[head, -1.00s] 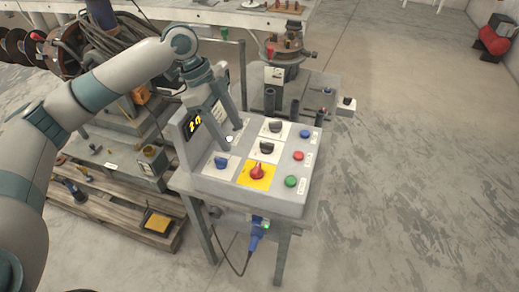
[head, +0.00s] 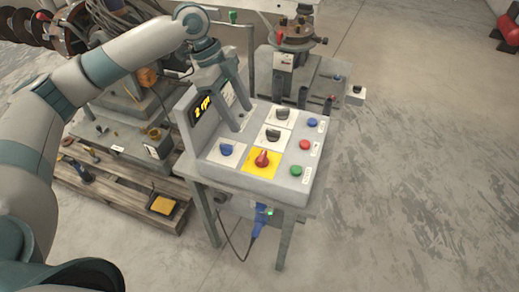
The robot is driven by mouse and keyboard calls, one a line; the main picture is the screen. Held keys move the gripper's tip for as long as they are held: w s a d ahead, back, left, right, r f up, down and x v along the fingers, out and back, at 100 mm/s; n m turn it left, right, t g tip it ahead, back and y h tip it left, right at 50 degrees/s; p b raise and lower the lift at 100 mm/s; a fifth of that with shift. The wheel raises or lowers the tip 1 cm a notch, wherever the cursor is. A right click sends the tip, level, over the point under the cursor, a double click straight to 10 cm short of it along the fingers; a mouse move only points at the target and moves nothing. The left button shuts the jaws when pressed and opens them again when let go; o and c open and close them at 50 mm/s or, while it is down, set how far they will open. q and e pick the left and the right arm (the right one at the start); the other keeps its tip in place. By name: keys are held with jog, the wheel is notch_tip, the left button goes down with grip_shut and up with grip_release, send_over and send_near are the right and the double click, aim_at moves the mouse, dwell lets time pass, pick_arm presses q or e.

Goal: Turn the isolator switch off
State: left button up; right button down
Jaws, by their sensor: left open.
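The isolator switch looks to be the red rotary knob (head: 262,158) on a yellow plate at the front of the grey control box (head: 238,188). My left gripper (head: 240,112) reaches in from the upper left with its fingers pointing down over the box, beside the display panel. It is open, with nothing seen between its fingers. It is behind and to the left of the red knob and apart from it. The fingers partly hide the back left of the box. My right gripper is not in view.
The box also carries a blue knob (head: 227,149), black knobs (head: 273,134), and blue, red (head: 305,145) and green (head: 295,170) buttons. A lit display (head: 202,107) stands at its left. Machinery stands behind and left; the floor at right (head: 420,190) is clear.

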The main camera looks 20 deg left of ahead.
aim_at(261, 155)
pick_arm(q)
jog(key=p+x, duration=0.4)
jog(key=x, duration=1.1)
jog(key=shift+d, duration=0.1)
jog(key=c, duration=1.1)
